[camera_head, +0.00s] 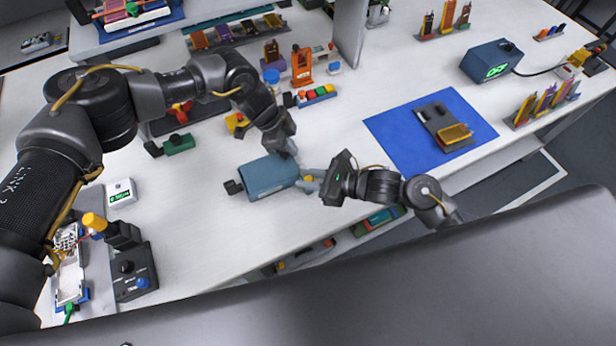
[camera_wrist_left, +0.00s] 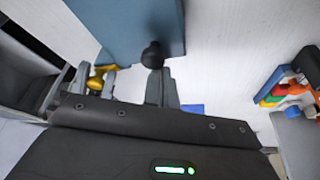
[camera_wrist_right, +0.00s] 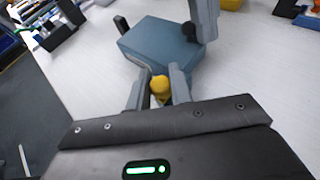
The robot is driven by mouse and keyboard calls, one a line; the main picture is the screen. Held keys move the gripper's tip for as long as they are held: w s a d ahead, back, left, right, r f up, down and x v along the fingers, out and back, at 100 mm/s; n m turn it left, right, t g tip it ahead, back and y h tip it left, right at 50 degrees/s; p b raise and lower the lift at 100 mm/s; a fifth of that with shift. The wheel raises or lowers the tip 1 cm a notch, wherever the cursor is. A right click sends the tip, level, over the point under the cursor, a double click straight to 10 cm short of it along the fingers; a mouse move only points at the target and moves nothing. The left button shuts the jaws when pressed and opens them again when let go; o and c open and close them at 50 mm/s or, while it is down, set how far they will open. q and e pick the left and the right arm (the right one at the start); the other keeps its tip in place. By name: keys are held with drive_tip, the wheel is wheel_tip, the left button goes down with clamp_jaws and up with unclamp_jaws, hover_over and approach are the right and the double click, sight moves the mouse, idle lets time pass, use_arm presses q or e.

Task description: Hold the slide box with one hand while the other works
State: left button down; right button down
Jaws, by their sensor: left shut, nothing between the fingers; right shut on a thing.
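The slide box, a blue-grey block (camera_head: 268,178), lies on the white table between my grippers; it also shows in the left wrist view (camera_wrist_left: 125,22) and the right wrist view (camera_wrist_right: 160,42). A dark knob (camera_head: 233,187) sticks out at its left end. My right gripper (camera_head: 308,180) is shut on a yellow knob (camera_wrist_right: 160,86) at the box's right end. My left gripper (camera_head: 288,150) is shut and empty close to the box's far right side. A black round knob (camera_wrist_left: 152,55) shows by its fingertips; I cannot tell whether they touch it.
A blue mat (camera_head: 400,140) with a dark fixture lies to the right. Behind the box stand an orange holder (camera_head: 302,66) and a strip of coloured blocks (camera_head: 316,95). A green block (camera_head: 179,143) and a small white meter (camera_head: 121,193) are to the left. Table around the box is clear.

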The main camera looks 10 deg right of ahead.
use_arm(q)
drive_tip(key=shift+a, duration=0.35)
wheel_tip(320, 180, up, 6)
drive_tip(key=d, duration=0.1)
drive_tip(key=shift+d, duration=0.3)
